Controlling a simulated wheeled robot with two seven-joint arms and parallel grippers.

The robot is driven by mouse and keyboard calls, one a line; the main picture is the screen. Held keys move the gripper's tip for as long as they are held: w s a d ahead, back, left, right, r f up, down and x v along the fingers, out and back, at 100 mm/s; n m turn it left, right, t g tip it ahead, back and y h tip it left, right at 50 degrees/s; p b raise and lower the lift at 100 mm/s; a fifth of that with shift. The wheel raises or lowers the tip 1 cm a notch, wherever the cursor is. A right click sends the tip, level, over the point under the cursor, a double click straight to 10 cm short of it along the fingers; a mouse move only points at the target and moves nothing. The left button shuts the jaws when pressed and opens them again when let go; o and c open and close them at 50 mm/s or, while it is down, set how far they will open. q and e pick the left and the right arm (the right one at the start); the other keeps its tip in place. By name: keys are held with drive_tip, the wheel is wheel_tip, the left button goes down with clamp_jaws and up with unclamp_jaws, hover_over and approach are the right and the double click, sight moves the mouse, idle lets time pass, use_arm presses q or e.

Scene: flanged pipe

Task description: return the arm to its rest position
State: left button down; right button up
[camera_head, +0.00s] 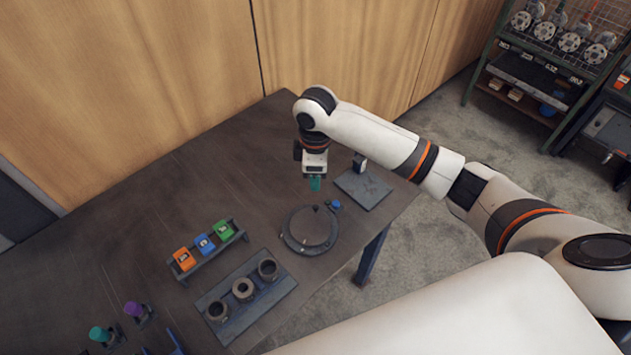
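My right arm (380,140) comes in from the right and reaches over the dark table (130,235). Its gripper (315,184) points down above the far side of a round dark flange (310,230), apart from it in the picture. A small teal piece shows at the gripper's tip; I cannot tell whether it is held or part of the fingers. The finger gap is too small to make out. My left gripper is not in view.
A flat plate with a small post (363,189) lies right of the gripper. A rack with orange, blue and green blocks (204,243) and a holder with three rings (232,318) stand nearer. Teal (98,334) and purple (133,309) tops show lower left. A wooden wall is behind.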

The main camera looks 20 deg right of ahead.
idle(0.5)
drive_tip(key=s+a+f+m+t+y, duration=0.1)
drive_tip(key=s+a+f+m, duration=0.1)
drive_tip(key=s+a+f, duration=0.3)
drive_tip(key=s+a+m+t+y, duration=0.1)
drive_tip(key=s+a, duration=0.1)
drive_tip(key=s, duration=0.5)
drive_tip(key=s+d+r+m+t+h, duration=0.2)
drive_tip(key=s+d+m, duration=0.65)
drive_tip(key=s, duration=0.45)
wheel_tip(320, 180, down, 30)
drive_tip(key=r+g+b, duration=0.1)
drive_tip(key=g+b, duration=0.1)
drive_tip(key=b, duration=0.2)
drive_tip(key=s+d+f+b, duration=0.1)
drive_tip(key=s+f+b, duration=0.1)
drive_tip(key=s+f, duration=0.6)
drive_tip(key=s+d+f+g+b, duration=0.1)
drive_tip(key=s+f+b, duration=0.1)
drive_tip(key=s+f, duration=0.7)
wheel_tip(320, 180, down, 5)
drive_tip(key=shift+s+d+f+n, duration=0.1)
drive_tip(key=shift+s+d+n, duration=0.2)
drive_tip(key=shift+n, duration=0.15)
